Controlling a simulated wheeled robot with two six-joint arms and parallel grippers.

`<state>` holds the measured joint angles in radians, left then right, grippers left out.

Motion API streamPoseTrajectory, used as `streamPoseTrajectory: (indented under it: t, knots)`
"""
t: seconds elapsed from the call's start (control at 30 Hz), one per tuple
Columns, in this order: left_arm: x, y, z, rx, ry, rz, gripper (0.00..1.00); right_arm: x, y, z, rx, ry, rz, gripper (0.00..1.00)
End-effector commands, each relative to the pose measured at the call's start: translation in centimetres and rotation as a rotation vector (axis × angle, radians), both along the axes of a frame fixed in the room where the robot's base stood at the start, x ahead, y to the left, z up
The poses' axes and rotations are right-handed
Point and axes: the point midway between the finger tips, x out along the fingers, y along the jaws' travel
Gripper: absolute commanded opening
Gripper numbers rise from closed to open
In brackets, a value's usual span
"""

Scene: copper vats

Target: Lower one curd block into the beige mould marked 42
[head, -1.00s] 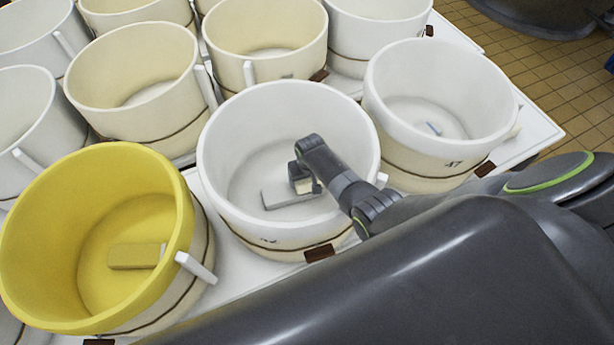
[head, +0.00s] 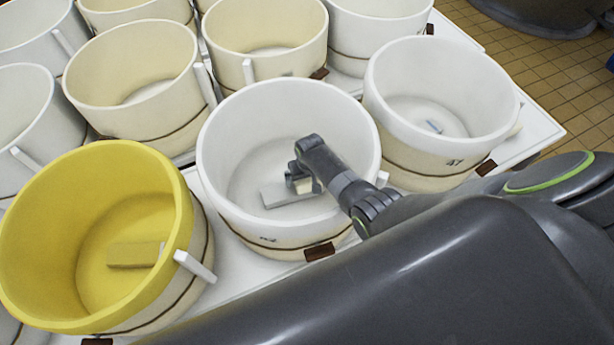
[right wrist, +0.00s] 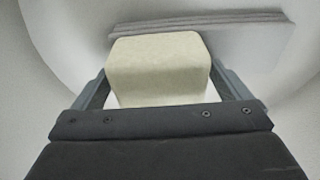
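The mould that reads 42 (head: 222,212) is a round tub in the middle of the head view, with a whitish inside and a mark on its front. My right gripper (head: 296,180) is down inside it. In the right wrist view the gripper (right wrist: 160,85) has a finger on each side of a cream curd block (right wrist: 160,62) and appears shut on it. The block shows small at the fingertips in the head view (head: 304,186). A flat pale grey slab (head: 275,197) lies on the mould's floor beside the block. Whether the block touches the floor is unclear. My left gripper is out of view.
A yellow mould (head: 180,215) with a yellow block (head: 133,254) stands at left. A white mould (head: 385,110) with a small blue-grey piece (head: 434,127) stands at right. Beige and white moulds crowd the back. Tub walls surround my right gripper.

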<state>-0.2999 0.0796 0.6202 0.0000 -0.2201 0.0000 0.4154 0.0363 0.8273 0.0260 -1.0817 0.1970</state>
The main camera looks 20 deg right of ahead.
Motion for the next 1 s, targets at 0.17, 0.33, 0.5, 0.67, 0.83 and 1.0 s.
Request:
streamPoseTrajectory:
  t: [0.17, 0.33, 0.5, 0.67, 0.83, 1.0]
  knots:
    - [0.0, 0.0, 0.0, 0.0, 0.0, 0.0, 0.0, 0.0, 0.0, 0.0, 0.0, 0.001, 0.0, 1.0]
    - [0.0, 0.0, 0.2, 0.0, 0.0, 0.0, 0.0, -0.1, 0.0, 0.3, 0.0, 0.001, 0.0, 1.0]
    - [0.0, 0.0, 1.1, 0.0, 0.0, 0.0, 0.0, -0.3, 0.0, 2.1, 0.001, 0.0, 0.0, 1.0]
    - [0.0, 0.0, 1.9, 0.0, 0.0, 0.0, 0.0, -0.7, 0.1, 4.6, 0.001, -0.001, 0.0, 1.0]
    - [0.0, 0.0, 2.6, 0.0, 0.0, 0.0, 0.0, -1.1, 0.1, 7.2, 0.001, -0.002, 0.0, 1.0]
    - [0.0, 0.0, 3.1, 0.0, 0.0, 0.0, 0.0, -1.5, 0.2, 10.0, 0.001, -0.002, 0.0, 1.0]
